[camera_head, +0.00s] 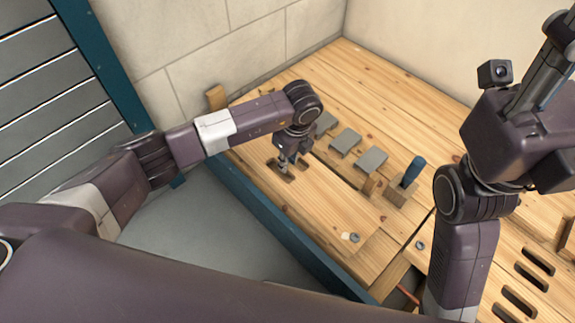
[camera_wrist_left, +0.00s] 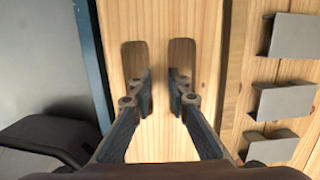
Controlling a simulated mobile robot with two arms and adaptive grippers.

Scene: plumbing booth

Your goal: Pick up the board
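The board (camera_head: 325,205) is a pale wooden plank lying flat along the bench's left front side. It fills the middle of the left wrist view (camera_wrist_left: 160,25), with two dark, rounded slots side by side. My left gripper (camera_head: 288,165) points down at these slots. In the left wrist view its fingers (camera_wrist_left: 160,82) are apart, one fingertip at each slot, with the strip of wood between them. A gap shows between each finger and the strip; how deep the tips reach is unclear. My right gripper (camera_head: 555,55) is raised at the upper right, partly cut off, away from the board.
Several grey metal plates (camera_head: 344,141) lie in a row right of the board, also seen in the left wrist view (camera_wrist_left: 283,101). A blue-handled tool (camera_head: 412,171) stands upright there. A small fitting (camera_head: 351,237) lies near the board's front end. Walls close the back.

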